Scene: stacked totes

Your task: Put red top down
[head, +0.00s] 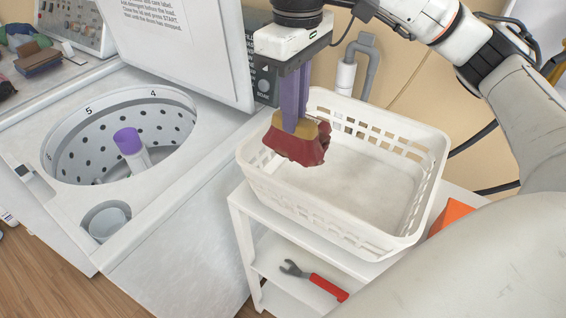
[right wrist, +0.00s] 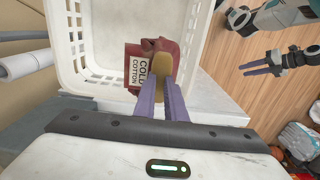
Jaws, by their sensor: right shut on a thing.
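The red top (head: 298,147) hangs as a folded bundle with a tan band from my right gripper (head: 294,122). The purple fingers point down and are shut on it at the tan part. It is above the near left rim of the white basket (head: 330,220). In the right wrist view the red top (right wrist: 165,55) shows a white label reading "COLD COTTON", and the basket (right wrist: 85,75) is around and behind it. My left gripper (right wrist: 256,68) shows at the upper right of the right wrist view, away from the basket, its two fingers seen apart and empty.
The basket looks empty inside and stands on a white shelf cart (head: 240,215). A red-handled wrench (head: 315,280) lies on the lower shelf. An open top-loading washer (head: 120,130) with a purple-capped agitator is at left, its lid (head: 185,40) raised. Several cloth items lie at far left.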

